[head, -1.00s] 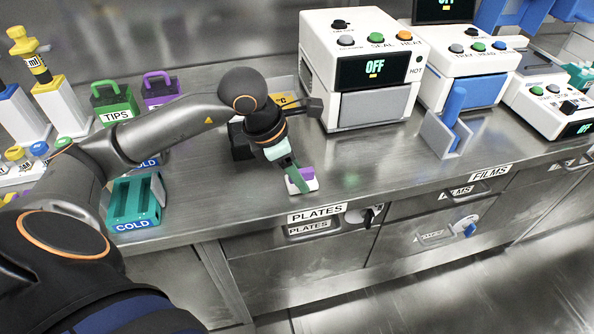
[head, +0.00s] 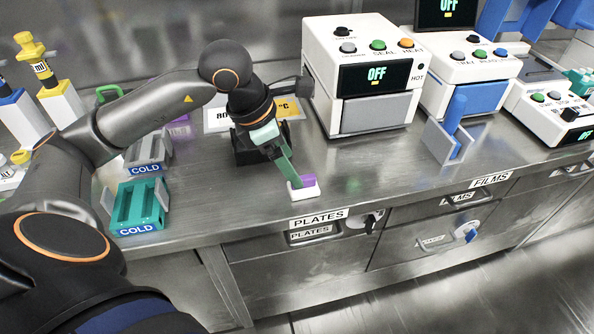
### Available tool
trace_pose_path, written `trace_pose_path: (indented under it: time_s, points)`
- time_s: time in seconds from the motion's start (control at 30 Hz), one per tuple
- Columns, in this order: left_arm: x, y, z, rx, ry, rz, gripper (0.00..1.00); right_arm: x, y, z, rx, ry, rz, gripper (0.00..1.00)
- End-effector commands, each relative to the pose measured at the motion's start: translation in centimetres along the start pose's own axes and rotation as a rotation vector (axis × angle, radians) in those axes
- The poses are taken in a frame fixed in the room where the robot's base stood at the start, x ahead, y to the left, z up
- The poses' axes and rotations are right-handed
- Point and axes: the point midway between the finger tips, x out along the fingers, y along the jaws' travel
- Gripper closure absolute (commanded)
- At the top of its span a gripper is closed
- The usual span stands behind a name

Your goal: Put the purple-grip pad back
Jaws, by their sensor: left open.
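The purple-grip pad (head: 308,180) sits at the white holder (head: 305,192) on the steel bench, near the front edge above the PLATES drawer. My left gripper (head: 293,180) points down at its left side, with its green fingertips close to the purple grip. It is open; the grip shows to the right of the fingers, and I cannot tell whether they touch it. The pad's underside is hidden. My right gripper is not in view.
A black block (head: 243,148) and an 80 °C sign (head: 289,109) stand behind my left gripper. The sealer (head: 348,75) is behind to the right. A teal COLD rack (head: 136,205) is at left. Bench right of the pad is clear.

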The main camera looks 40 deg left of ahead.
Motion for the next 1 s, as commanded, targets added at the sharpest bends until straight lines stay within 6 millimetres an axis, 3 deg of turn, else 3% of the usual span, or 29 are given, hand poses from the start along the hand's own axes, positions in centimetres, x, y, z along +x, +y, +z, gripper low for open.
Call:
trace_pose_path:
  time_s: [0.1, 0.33, 1.0]
  points:
    - [-2.8, 0.1, 0.1, 0.001, -0.001, 0.004, 0.15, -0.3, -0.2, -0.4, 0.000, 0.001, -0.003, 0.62]
    - [-5.8, 0.0, 0.0, 0.001, 0.000, 0.002, 0.15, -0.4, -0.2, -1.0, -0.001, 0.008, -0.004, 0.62]
    - [-6.2, 0.0, 0.0, 0.001, 0.001, -0.001, 0.15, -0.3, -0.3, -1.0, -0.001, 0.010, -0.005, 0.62]
